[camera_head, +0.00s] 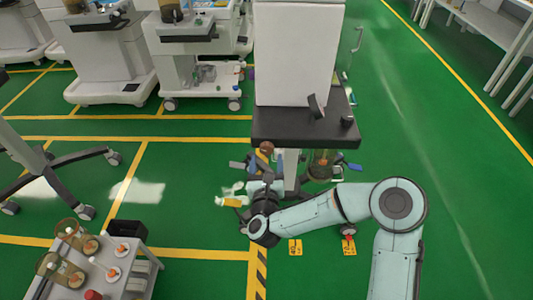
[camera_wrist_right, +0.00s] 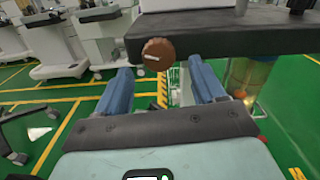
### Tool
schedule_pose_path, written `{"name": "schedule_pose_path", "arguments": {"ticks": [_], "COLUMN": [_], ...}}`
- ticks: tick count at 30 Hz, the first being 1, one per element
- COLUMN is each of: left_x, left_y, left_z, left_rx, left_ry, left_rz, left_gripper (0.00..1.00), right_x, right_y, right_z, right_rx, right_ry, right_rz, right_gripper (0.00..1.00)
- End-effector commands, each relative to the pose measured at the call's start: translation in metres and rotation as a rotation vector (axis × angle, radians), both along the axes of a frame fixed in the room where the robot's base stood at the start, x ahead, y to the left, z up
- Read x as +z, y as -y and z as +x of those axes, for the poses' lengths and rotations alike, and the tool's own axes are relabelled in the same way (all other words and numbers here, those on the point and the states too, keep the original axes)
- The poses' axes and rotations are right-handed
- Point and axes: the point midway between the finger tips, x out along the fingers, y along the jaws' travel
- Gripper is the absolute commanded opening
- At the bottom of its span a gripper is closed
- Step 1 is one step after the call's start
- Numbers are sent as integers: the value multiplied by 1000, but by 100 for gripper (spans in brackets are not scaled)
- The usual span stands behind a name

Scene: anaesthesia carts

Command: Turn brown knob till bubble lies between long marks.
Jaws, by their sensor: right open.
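The brown knob (camera_wrist_right: 158,53) is round with a pale line across its face. It sits at the front edge of the cart's dark shelf (camera_wrist_right: 225,38). In the head view the knob (camera_head: 266,147) shows small, just below the shelf's front edge. My right gripper (camera_head: 263,166) is open in front of the knob. In the wrist view its two blue fingers (camera_wrist_right: 160,72) stand apart on either side of and below the knob, with no contact visible. I cannot make out the bubble or the long marks in either view. My left gripper is not in view.
A clear canister with brownish contents (camera_head: 321,163) hangs below the shelf, right of my gripper. A small trolley (camera_head: 130,285) with amber jars stands at the lower left. Other carts (camera_head: 110,60) stand behind at the left. Green floor is free at the right.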

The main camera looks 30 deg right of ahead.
Motion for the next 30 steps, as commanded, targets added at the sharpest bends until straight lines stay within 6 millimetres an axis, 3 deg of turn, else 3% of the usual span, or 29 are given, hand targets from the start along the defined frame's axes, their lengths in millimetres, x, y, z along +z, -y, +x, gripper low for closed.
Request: {"name": "schedule_pose_path", "arguments": {"ticks": [3,9,19,20,24,25,30], "left_x": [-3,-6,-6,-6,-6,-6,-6], "left_y": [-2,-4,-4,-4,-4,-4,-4], "left_z": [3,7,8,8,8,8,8], "left_rx": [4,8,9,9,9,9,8], "left_ry": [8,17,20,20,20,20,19], "left_rz": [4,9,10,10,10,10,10], "left_gripper": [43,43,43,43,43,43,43], "right_x": [-1,-1,0,0,-1,-1,-1], "right_y": [12,21,22,22,22,22,22], "right_z": [17,34,36,36,36,36,36], "right_rx": [-2,1,1,1,1,1,1], "right_ry": [1,-1,-1,-1,-1,-1,-3], "right_rz": [1,1,0,0,0,0,-3], "right_gripper": [69,69,69,63,17,13,13]}}
